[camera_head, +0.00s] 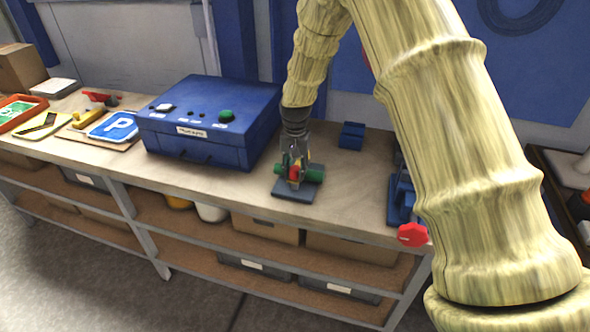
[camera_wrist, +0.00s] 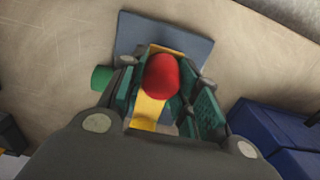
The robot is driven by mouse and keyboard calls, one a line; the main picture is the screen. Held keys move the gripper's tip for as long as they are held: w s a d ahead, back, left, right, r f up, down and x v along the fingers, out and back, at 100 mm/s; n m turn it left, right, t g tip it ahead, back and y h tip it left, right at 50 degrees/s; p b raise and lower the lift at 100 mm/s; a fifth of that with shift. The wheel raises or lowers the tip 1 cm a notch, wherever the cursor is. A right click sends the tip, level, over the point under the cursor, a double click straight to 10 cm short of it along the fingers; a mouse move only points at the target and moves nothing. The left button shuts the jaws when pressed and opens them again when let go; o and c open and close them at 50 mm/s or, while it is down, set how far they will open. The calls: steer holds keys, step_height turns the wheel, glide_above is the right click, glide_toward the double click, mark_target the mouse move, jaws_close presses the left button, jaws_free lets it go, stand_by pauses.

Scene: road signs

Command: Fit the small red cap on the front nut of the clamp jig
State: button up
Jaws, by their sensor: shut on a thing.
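The clamp jig stands on a blue-grey base plate (camera_head: 297,194) near the bench's front edge, with a green cylinder (camera_head: 316,175) lying across it. In the wrist view, the plate (camera_wrist: 190,45), the cylinder's end (camera_wrist: 101,78) and a yellow strip (camera_wrist: 147,110) show. My gripper (camera_head: 295,163) points down over the jig. It is shut on the small red cap (camera_head: 294,174), which sits between the fingers in the wrist view (camera_wrist: 160,78). The cap is right at the jig's front. The front nut is hidden, so I cannot tell whether the cap touches it.
A large blue box (camera_head: 205,120) with buttons stands left of the jig. A small blue block (camera_head: 351,135) lies behind it. A blue fixture (camera_head: 399,199) and a red knob (camera_head: 413,235) are to the right. Road signs (camera_head: 113,126) lie far left.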

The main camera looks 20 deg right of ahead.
mark_target(295, 167)
steer(key=o, duration=0.9)
steer(key=shift+r, duration=0.1)
step_height(295, 167, up, 12)
steer(key=shift+f, duration=0.1)
